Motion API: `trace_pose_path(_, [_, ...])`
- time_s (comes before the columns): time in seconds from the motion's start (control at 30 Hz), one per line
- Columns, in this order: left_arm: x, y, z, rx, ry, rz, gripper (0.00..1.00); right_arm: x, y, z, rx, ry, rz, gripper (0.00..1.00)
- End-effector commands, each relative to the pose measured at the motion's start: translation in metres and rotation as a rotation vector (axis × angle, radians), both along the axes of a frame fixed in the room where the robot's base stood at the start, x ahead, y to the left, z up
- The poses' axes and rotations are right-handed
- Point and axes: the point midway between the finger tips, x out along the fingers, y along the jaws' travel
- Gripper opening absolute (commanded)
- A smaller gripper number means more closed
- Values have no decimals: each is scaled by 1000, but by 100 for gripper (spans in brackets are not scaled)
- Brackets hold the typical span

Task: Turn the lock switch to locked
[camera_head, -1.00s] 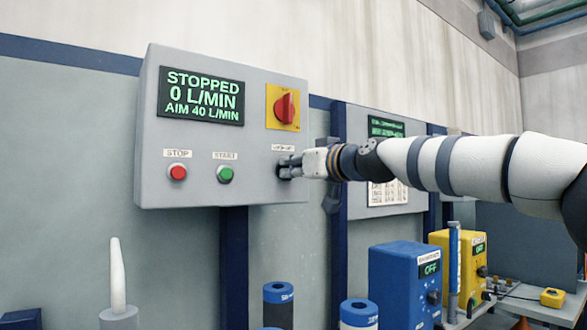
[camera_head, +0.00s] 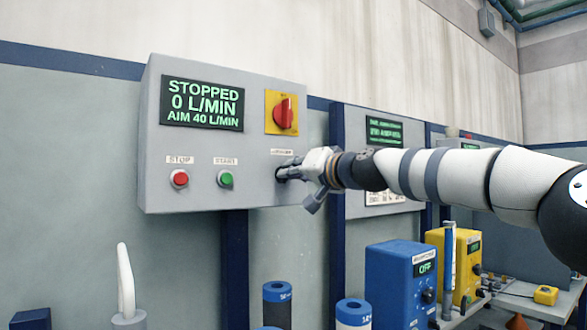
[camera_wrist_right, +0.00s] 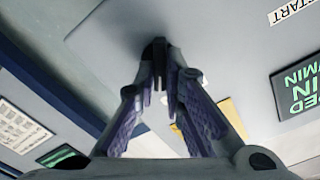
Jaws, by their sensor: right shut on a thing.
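The grey control box (camera_head: 205,132) hangs on the wall. The small dark lock switch (camera_head: 279,174) is at its lower right, under a label (camera_head: 283,152) too small to read. My right gripper (camera_head: 286,171) is shut on the switch at the panel face and hides most of it. In the right wrist view, the gripper's fingers (camera_wrist_right: 159,75) close around the dark switch (camera_wrist_right: 156,46) against the grey panel. The switch's exact angle is hard to tell. My left gripper is not in view.
The box carries a red stop button (camera_head: 180,178), a green start button (camera_head: 225,179), a red rotary switch (camera_head: 283,114) on yellow and a display (camera_head: 202,103) reading STOPPED, 0 L/MIN. A blue unit (camera_head: 400,280) and a yellow unit (camera_head: 462,255) stand below my right arm.

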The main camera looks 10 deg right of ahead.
Motion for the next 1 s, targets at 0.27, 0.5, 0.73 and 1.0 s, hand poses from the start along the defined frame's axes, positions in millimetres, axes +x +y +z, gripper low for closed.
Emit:
trace_pose_path(0.27, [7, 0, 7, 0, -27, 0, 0, -1, 0, 1, 238, 97, 2, 0])
trace_pose_path(0.5, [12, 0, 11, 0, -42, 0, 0, 0, 0, -1, 448, 185, 2, 0])
trace_pose_path(0.73, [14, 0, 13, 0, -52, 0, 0, 0, -1, -3, 634, 262, 2, 0])
trace_pose_path(1.0, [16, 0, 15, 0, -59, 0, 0, 1, -1, -4, 797, 330, 2, 0])
